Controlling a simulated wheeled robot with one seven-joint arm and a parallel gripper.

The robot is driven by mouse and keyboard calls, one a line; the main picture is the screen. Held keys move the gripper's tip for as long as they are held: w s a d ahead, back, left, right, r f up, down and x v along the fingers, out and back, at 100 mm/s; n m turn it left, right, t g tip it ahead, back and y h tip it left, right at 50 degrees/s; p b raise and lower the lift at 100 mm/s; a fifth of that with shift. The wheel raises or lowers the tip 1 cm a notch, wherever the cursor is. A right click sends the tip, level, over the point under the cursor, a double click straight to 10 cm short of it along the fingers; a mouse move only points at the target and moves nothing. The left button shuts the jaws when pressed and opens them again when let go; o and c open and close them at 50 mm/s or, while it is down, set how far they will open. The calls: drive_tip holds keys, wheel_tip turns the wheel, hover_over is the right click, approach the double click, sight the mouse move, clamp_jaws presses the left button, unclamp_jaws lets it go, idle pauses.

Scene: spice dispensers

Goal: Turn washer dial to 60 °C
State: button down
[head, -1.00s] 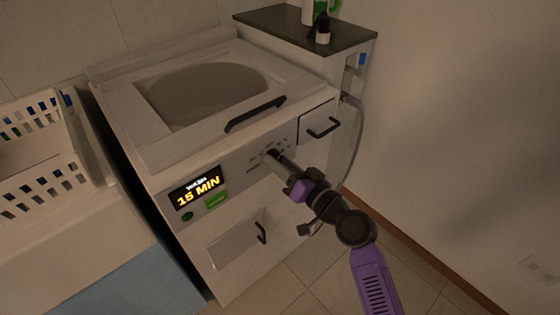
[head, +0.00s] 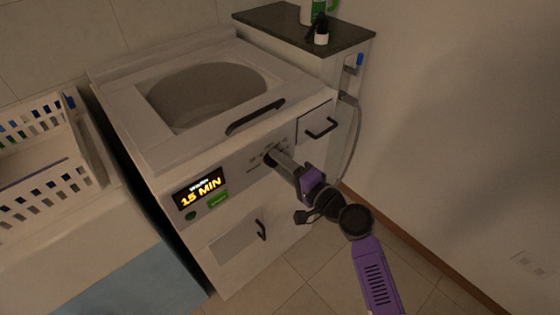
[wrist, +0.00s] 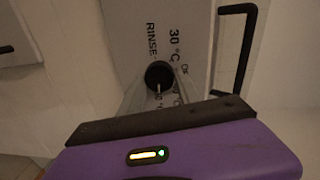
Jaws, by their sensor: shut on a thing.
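The white washer (head: 150,165) has a small black dial (head: 268,157) on its front panel, right of the lit display. My gripper (head: 274,155) reaches in from the lower right, its fingertips at the dial. In the wrist view the round black dial (wrist: 159,74) sits between the grey fingers of my gripper (wrist: 158,80), which is shut on it. The dial's white pointer line points down in that picture. "30 °C" and "RINSE" are readable above the dial; "OF" shows at its right. Labels below the dial are partly hidden, so the setting it points to is unclear.
The display (head: 200,187) reads "15 MIN", with a green button (head: 218,200) below. A black lid handle (head: 255,117) and drawer handle (head: 321,128) stand out near the dial. A white basket (head: 40,150) is at left; a wall closes the right side.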

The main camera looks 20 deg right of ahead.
drive_tip(key=shift+f+m, duration=0.1)
drive_tip(key=shift+m, duration=0.4)
drive_tip(key=c, duration=0.8)
unclamp_jaws()
drive_tip(key=shift+c, duration=0.2)
drive_tip(key=v, duration=0.7)
drive_tip(key=shift+s+d, duration=0.2)
drive_tip(key=shift+s, duration=0.2)
